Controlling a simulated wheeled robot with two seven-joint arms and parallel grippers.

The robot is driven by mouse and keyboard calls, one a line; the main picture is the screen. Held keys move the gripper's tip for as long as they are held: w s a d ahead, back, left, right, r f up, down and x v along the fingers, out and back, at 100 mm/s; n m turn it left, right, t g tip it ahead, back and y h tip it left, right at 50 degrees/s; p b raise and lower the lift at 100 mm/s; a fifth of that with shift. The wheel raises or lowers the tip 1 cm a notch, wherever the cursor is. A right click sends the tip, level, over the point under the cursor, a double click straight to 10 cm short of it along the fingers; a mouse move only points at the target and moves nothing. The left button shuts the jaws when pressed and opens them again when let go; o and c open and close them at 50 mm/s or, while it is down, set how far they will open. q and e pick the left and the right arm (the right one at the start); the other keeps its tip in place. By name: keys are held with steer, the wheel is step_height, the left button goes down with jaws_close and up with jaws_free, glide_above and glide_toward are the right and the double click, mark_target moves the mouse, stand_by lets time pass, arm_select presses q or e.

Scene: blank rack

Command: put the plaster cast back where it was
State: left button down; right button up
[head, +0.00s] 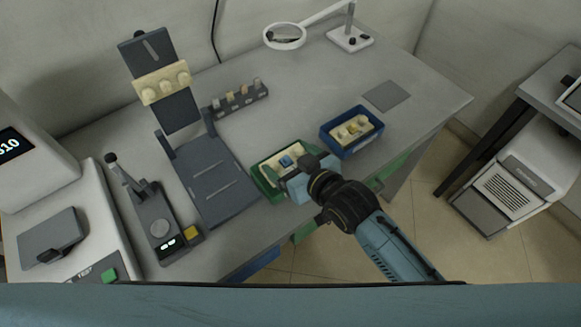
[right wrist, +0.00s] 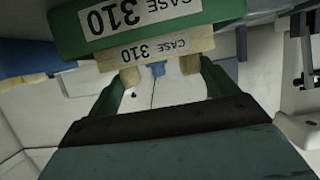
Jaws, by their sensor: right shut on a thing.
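A cream plaster cast (head: 272,168) with a blue piece on it is in or just over the green tray (head: 261,183) on the table; I cannot tell if it rests on the tray floor. My right gripper (head: 293,174) is shut on this cast. In the right wrist view, the cast (right wrist: 112,57) and the green tray (right wrist: 70,32) both carry the label "CASE 310". Part of the cast is hidden by the gripper in the head view. My left gripper is not in view.
A dark stand (head: 215,185) holds another cream cast (head: 163,84) on its upright plate. A blue tray (head: 350,149) with a cream cast is to the right. A small rack (head: 240,99), a magnifier lamp (head: 284,37) and a grey pad (head: 387,96) are behind. A dark device (head: 157,225) stands left.

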mark_target(291, 167)
steer(key=shift+f+b, duration=0.3)
steer(key=shift+f, duration=1.1)
steer(key=shift+f, duration=0.1)
steer(key=o, duration=1)
steer(key=shift+s+d, duration=0.1)
steer(key=shift+s, duration=0.05)
steer(key=p+v, duration=0.2)
steer(key=v, duration=0.9)
steer(key=shift+s+d+r, duration=0.15)
steer(key=shift+s+r, duration=0.1)
steer(key=shift+r, duration=0.1)
